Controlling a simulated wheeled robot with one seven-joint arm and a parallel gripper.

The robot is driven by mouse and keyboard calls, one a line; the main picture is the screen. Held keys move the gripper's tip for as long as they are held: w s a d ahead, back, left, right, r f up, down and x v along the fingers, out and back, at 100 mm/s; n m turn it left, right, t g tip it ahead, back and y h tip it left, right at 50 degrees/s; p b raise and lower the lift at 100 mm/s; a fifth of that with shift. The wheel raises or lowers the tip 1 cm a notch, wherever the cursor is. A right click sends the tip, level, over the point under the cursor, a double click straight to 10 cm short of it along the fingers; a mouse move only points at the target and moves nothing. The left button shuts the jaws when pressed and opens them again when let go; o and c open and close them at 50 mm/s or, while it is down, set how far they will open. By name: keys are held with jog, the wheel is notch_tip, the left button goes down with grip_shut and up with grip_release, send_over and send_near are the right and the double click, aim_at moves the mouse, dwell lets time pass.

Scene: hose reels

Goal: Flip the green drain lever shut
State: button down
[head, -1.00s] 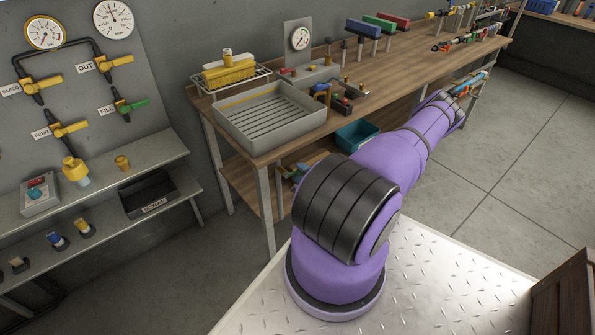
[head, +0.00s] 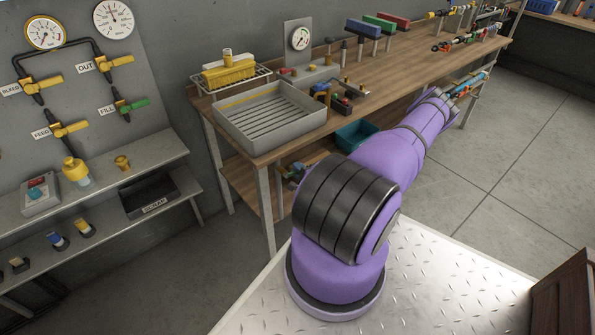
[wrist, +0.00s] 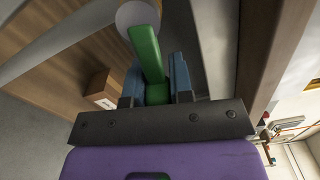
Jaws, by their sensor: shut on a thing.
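A green lever (wrist: 149,50) shows in the wrist view, running up from between the two blue fingers of my gripper (wrist: 157,74). The fingers are shut on it, one on each side. The lever's far end meets a pale round part (wrist: 138,14) at the top of the view. In the head view my gripper (head: 468,84) is at the end of my purple arm, by the right front edge of the workbench. The lever cannot be made out there, and its label is not visible.
The workbench (head: 399,68) carries a grey tray (head: 238,136), a gauge and tools. A teal bin (head: 356,134) sits on its lower shelf. The wall panel at left has yellow levers and another green lever (head: 134,105) marked FILL.

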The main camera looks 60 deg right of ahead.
jog(key=shift+r+n, duration=0.3)
jog(key=shift+n, duration=0.4)
jog(key=shift+r+n, duration=0.3)
jog(key=shift+n, duration=0.4)
jog(key=c, duration=1)
grip_release()
jog(key=shift+s, duration=0.15)
jog(key=v, duration=1)
jog(key=shift+s, duration=0.3)
jog(key=shift+a, duration=0.1)
